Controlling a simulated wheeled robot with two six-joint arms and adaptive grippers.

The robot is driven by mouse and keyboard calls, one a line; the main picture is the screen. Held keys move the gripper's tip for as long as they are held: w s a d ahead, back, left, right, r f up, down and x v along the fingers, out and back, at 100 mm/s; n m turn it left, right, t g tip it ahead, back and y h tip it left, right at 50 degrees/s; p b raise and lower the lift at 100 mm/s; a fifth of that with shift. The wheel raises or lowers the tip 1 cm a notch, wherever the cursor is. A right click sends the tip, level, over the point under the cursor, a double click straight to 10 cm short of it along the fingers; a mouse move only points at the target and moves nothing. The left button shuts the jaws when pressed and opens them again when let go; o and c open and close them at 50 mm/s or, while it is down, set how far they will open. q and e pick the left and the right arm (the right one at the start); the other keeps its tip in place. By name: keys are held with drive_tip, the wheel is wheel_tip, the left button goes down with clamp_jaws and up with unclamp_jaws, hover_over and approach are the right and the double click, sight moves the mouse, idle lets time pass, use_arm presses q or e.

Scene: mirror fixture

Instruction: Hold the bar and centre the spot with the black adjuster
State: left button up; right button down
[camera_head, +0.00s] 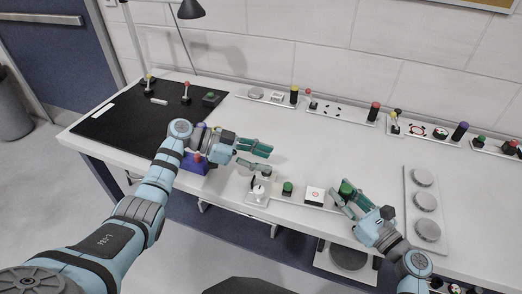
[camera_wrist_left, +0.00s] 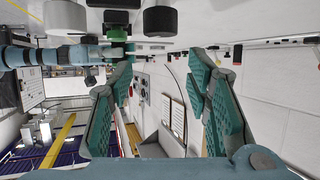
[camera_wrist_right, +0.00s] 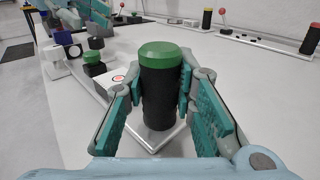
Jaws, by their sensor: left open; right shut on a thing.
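A black cylinder with a green cap stands upright on a white panel in the right wrist view (camera_wrist_right: 160,95); its green top shows in the head view (camera_head: 346,187). My right gripper (camera_head: 345,203) is shut on it, one finger on each side. My left gripper (camera_head: 268,147) is open and empty, above the table behind the front panel (camera_head: 272,207). On that panel are a white device with a dial (camera_head: 258,192), a green button (camera_head: 287,188) and a white block with a red ring mark (camera_head: 314,195). I cannot make out a bar or a light spot.
A blue box with a red button (camera_head: 195,163) stands by my left wrist. A black mat (camera_head: 135,125) lies at the left, and a plate with several grey discs (camera_head: 407,200) at the right. Panels of knobs and levers (camera_head: 345,113) line the wall. The middle table is clear.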

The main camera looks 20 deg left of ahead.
use_arm(q)
wheel_tip(320, 180, up, 6)
drive_tip(key=shift+r, duration=0.15)
idle(0.9)
